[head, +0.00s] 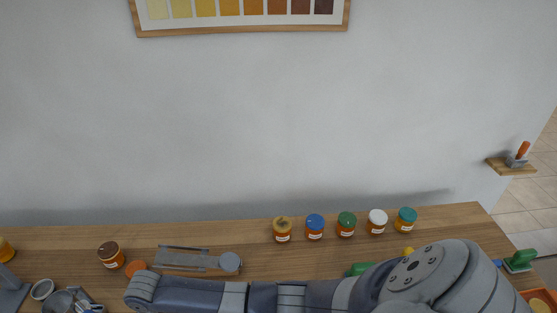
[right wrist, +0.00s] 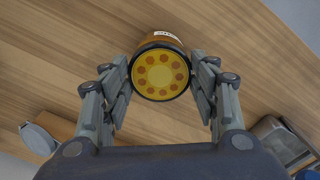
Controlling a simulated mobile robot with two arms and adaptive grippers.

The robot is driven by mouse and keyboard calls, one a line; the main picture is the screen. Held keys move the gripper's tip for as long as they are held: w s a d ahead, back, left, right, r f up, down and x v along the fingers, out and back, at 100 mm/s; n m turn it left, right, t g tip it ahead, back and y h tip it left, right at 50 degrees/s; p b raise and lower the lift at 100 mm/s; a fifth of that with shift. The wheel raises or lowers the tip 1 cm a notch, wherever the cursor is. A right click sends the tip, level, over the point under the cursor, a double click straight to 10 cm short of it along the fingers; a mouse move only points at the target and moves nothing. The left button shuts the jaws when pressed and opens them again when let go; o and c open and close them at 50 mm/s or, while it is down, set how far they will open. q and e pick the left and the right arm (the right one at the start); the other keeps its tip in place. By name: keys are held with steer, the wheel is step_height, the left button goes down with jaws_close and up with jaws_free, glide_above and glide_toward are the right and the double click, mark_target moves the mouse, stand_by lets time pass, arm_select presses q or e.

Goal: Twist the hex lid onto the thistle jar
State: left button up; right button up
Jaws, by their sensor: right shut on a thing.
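My right gripper (right wrist: 161,75) is shut on an amber jar (right wrist: 166,39) seen end-on in the right wrist view. Its near end is a round yellow face (right wrist: 160,76) with a dark rim and a ring of orange dots. Part of a white label shows behind it. In the head view my right arm reaches left across the table front, and its fingers are hidden. An orange round thing (head: 135,266) shows just behind the arm's end. I cannot tell which jar is the thistle jar or which lid is the hex lid. I cannot make out my left gripper.
On the wooden table (head: 350,258), a row of several lidded jars (head: 346,225) stands at the back. A brown-lidded jar (head: 110,255) stands left, near a flat grey metal tool (head: 190,260). Grey metal items (head: 62,302) crowd the front left. Bare wood lies between tool and row.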

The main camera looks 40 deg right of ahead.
steer(key=m, duration=0.5)
steer(key=shift+a, duration=0.1)
steer(key=o, duration=1.2)
steer(key=shift+m, duration=0.4)
steer(key=shift+r, duration=0.1)
steer(key=shift+r, duration=2.4)
